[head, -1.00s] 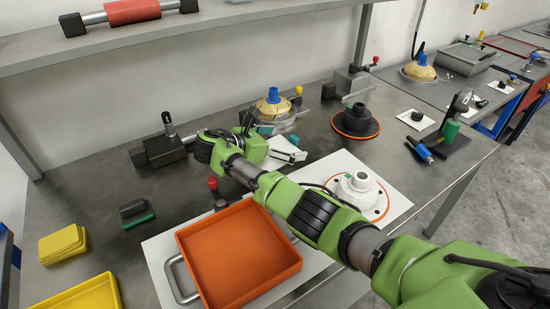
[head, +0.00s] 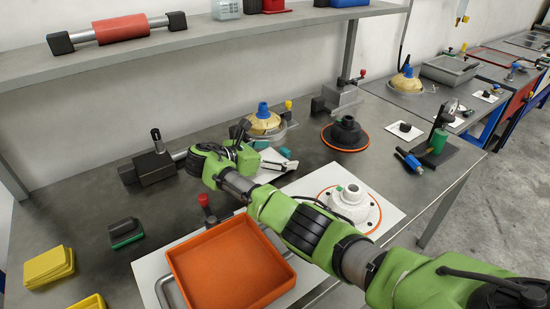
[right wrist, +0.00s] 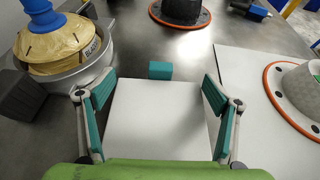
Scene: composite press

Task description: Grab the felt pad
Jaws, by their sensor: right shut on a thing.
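The felt pad (right wrist: 160,118) appears to be the flat white square between the fingers in the right wrist view. It spans the gap, its side edges against the teal finger pads. In the head view the white felt pad (head: 271,166) shows partly behind the fingers, near the dome-shaped yellow part. My right gripper (right wrist: 159,92) is shut on the pad, fingers wide apart. I cannot tell if the pad is off the table. A small teal block (right wrist: 160,70) sits just beyond its far edge. My left gripper is not in view.
The yellow dome (right wrist: 68,42) in its metal bowl stands close to the left finger. A white cone part (head: 349,203) on a white sheet is to the right. An orange tray (head: 290,268) lies in front. A black cone (head: 347,131) stands behind on the grey table.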

